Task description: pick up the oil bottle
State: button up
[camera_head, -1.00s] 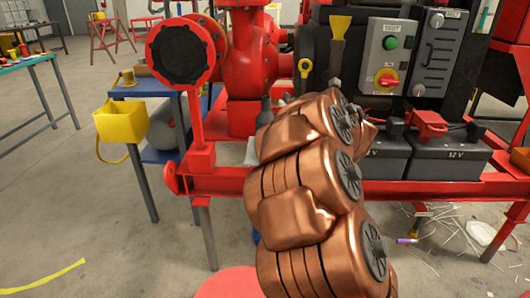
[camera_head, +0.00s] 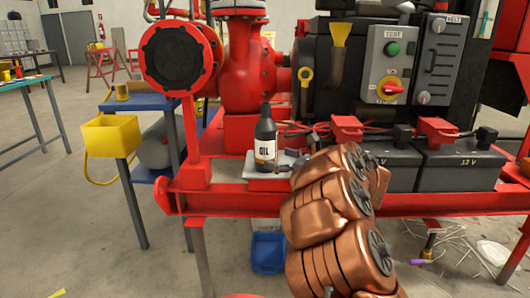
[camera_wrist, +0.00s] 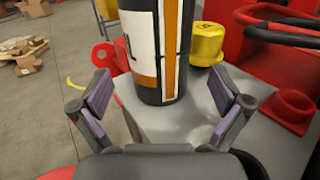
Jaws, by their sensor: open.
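The oil bottle (camera_head: 265,138) is dark with a white and orange label. It stands upright on a small light grey plate (camera_head: 262,185) on the red skid frame. In the wrist view the bottle (camera_wrist: 156,45) is straight ahead, its top cut off by the picture edge. My gripper (camera_wrist: 162,97) is open, with one finger to each side in front of the bottle's lower part. The fingers appear apart from the bottle. In the head view my copper-coloured arm covers the area right of the bottle, and the gripper is mostly hidden.
Black batteries with red clamps (camera_head: 436,128) stand right of my arm. A red pump (camera_head: 247,70) rises behind the bottle. In the wrist view a yellow part (camera_wrist: 206,44) and a red knob (camera_wrist: 290,108) stand right of the bottle. A blue bin (camera_head: 268,252) is below.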

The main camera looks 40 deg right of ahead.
aim_at(266, 151)
jog(key=x, duration=0.3)
jog(key=b+x, duration=0.1)
jog(key=x, duration=0.1)
jog(key=shift+a+r, duration=0.1)
jog(key=shift+r, duration=0.2)
jog(key=shift+s, duration=0.1)
jog(key=c, duration=1.3)
jog(key=shift+c, duration=0.4)
jog(key=shift+r, duration=0.1)
